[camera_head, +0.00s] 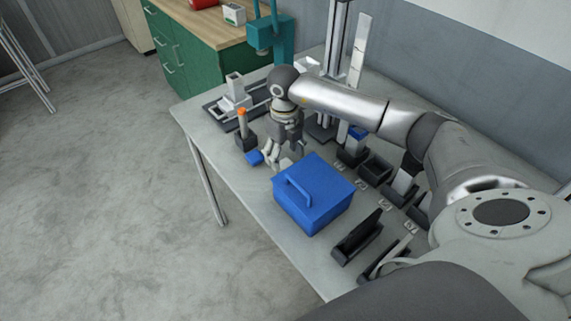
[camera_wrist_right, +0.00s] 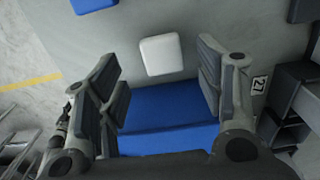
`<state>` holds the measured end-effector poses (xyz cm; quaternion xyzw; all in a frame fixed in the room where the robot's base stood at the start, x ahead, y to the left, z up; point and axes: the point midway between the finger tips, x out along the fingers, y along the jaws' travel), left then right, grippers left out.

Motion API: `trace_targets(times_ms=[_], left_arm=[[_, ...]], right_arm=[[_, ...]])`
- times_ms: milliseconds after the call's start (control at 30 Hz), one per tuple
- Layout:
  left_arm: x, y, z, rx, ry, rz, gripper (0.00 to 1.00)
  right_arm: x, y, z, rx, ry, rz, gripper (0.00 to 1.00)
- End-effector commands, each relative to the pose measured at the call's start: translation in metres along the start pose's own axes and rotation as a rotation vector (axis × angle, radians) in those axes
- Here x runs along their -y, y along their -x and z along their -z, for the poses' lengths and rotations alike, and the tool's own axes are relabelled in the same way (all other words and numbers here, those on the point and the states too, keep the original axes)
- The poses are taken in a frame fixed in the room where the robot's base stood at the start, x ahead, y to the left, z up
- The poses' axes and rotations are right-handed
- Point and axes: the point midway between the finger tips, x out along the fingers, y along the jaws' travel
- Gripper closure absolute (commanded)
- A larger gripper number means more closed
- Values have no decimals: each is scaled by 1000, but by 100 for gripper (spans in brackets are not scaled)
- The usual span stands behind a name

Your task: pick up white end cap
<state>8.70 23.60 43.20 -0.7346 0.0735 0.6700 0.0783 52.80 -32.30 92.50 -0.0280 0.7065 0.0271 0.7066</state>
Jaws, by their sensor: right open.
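The white end cap (camera_wrist_right: 162,54) is a small rounded white block lying on the grey table in the right wrist view. It sits between the fingertips of my right gripper (camera_wrist_right: 157,58), nearer the right finger's side, with a gap on each side. In the head view the right gripper (camera_head: 284,158) points down over the table just behind the blue box, open and empty. A small pale patch by its fingers, partly hidden, looks like the end cap (camera_head: 286,163). My left gripper is not in view.
A blue box with a handle (camera_head: 327,201) stands close in front of the right gripper; it also fills the lower middle of the wrist view (camera_wrist_right: 165,105). Dark bins (camera_head: 375,168) line the right. An orange-topped object (camera_head: 242,124) and small blue block (camera_head: 254,157) stand left.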

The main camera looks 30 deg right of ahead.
Motion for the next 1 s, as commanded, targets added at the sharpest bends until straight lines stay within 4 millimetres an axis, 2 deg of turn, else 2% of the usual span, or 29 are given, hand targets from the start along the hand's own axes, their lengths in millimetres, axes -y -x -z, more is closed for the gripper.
trace_targets(times_ms=[33, 100, 233, 533, 867, 1000], left_arm=[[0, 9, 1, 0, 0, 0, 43], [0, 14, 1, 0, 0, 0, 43], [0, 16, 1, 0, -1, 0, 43], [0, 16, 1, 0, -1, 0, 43], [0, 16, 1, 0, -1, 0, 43], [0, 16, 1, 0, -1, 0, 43]], right_arm=[[1, -5, 2, -6, -2, -1, 38], [3, -16, 2, -5, -1, -1, 38], [3, -34, 1, -3, -1, -1, 38], [3, -40, 0, 0, 1, -1, 38], [3, -39, 0, 0, 0, -1, 80], [3, -39, 0, 0, 0, -1, 80]])
